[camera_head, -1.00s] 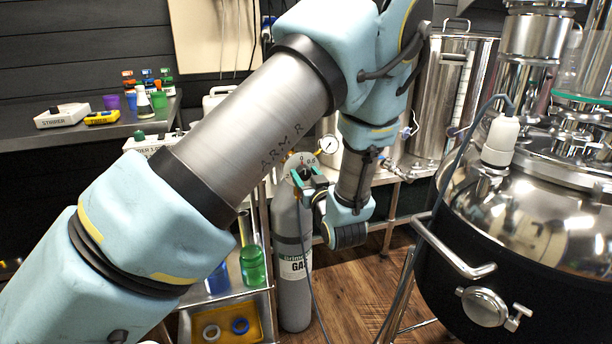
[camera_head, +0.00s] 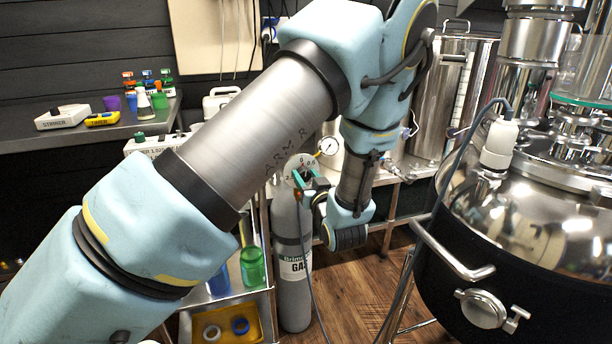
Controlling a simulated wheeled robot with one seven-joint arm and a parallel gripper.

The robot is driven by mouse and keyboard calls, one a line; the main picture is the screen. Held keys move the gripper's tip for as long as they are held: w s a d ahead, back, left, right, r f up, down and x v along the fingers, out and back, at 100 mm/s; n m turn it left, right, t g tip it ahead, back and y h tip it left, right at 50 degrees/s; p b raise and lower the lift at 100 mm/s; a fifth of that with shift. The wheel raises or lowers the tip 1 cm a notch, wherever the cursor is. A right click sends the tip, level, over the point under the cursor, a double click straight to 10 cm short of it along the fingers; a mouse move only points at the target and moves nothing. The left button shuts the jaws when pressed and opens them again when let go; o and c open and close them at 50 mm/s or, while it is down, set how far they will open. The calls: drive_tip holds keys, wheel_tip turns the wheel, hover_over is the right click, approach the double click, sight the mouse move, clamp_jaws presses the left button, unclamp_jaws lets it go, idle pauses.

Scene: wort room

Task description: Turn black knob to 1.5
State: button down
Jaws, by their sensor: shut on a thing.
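The gas cylinder (camera_head: 288,225) is grey, labelled GAS, and stands on the floor in the middle of the view. A pale round dial (camera_head: 292,164) with numbers around it sits at its top. My gripper (camera_head: 304,178) is at the front of this dial, its green fingertips shut on the black knob at the dial's middle. The fingers hide nearly all of the knob, and I cannot read where it points. My arm covers part of the view to the left of the dial.
A pressure gauge (camera_head: 328,146) is just right of the dial. A thin hose hangs down the cylinder's front. A steel kettle (camera_head: 540,215) fills the right side. A shelf cart with a green bottle (camera_head: 252,266) and a yellow tray (camera_head: 240,337) stands to the left.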

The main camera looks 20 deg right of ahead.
drive_tip(key=m+p, duration=0.2)
drive_tip(key=m, duration=0.2)
drive_tip(key=shift+d+r, duration=0.1)
drive_tip(key=m+p, duration=0.2)
drive_tip(key=m, duration=0.2)
drive_tip(key=shift+m+p, duration=0.4)
drive_tip(key=m+p, duration=0.2)
drive_tip(key=m, duration=0.2)
drive_tip(key=shift+s+m, duration=0.1)
drive_tip(key=shift+m, duration=0.2)
drive_tip(key=m, duration=0.1)
drive_tip(key=m+p, duration=0.1)
drive_tip(key=m, duration=0.2)
drive_tip(key=shift+d+f, duration=0.1)
drive_tip(key=shift+f, duration=0.15)
drive_tip(key=m+p, duration=0.1)
drive_tip(key=m, duration=0.4)
drive_tip(key=shift+f+m+p, duration=0.15)
drive_tip(key=shift+m+p, duration=0.15)
drive_tip(key=shift+m, duration=0.1)
drive_tip(key=m, duration=0.5)
drive_tip(key=shift+f+p, duration=0.15)
drive_tip(key=shift+p, duration=0.15)
drive_tip(key=shift+m, duration=0.3)
drive_tip(key=shift+c, duration=1.9)
unclamp_jaws()
